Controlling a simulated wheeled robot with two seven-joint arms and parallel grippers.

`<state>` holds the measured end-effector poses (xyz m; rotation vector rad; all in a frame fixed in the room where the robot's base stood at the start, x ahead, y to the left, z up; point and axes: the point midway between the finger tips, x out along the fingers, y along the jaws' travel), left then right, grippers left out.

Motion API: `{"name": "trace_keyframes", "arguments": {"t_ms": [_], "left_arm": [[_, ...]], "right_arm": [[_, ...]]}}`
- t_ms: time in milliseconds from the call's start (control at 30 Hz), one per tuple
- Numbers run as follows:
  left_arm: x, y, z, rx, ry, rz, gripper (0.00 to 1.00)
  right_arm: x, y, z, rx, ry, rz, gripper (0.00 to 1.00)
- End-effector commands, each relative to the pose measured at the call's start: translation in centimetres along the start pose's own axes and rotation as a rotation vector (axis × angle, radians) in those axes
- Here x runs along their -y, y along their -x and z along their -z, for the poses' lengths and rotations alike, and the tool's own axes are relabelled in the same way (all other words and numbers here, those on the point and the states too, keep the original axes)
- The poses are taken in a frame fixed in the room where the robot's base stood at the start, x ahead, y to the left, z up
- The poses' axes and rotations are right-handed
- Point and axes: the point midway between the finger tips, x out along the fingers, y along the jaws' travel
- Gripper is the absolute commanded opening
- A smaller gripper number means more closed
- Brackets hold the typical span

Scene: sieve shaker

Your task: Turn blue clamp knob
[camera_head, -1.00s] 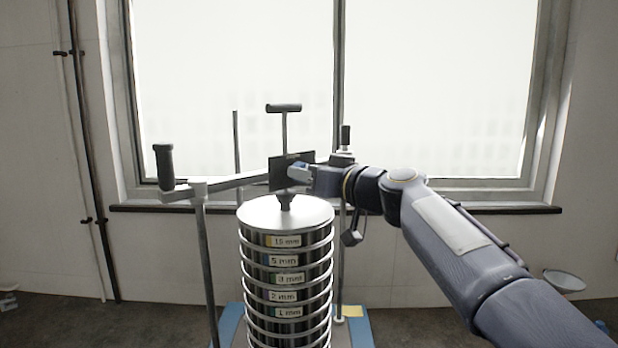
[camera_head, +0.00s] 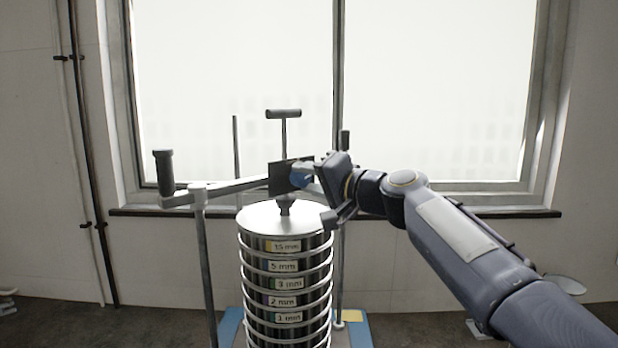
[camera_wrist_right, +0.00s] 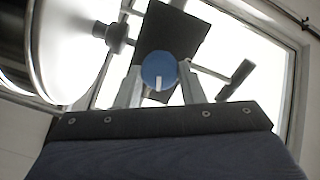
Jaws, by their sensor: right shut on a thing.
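The blue clamp knob (camera_wrist_right: 159,71) is a round blue disc with a white mark, and the mark points down in the right wrist view. It sits against a dark plate. My right gripper (camera_wrist_right: 159,88) is shut on the knob, one finger on each side. In the head view the knob (camera_head: 301,176) shows partly, beside the dark plate (camera_head: 279,179) of the clamp bar, and my right gripper (camera_head: 318,174) reaches it from the right. The plate is above the lid (camera_head: 262,215) of the sieve stack. My left gripper is not in view.
The sieve stack (camera_head: 287,268) with labelled rings stands under the clamp. The clamp bar has an upright handle (camera_head: 164,172) at the left, and a T-handle (camera_head: 283,114) rises above the plate. Posts (camera_head: 204,260) flank the stack. A window is behind.

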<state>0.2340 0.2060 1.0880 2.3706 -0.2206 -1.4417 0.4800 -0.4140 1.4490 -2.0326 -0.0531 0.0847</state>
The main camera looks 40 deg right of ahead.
Motion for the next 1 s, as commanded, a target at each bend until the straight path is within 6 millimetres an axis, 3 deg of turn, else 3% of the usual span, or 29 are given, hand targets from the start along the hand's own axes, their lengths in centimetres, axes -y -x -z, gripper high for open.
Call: {"name": "trace_keyframes", "arguments": {"t_ms": [400,1000], "left_arm": [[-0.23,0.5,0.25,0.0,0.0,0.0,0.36],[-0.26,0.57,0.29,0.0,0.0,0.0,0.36]], "right_arm": [[-0.06,0.01,0.08,0.008,-0.256,0.001,0.13],[-0.11,0.01,0.06,0.011,-0.321,0.001,0.13]]}}
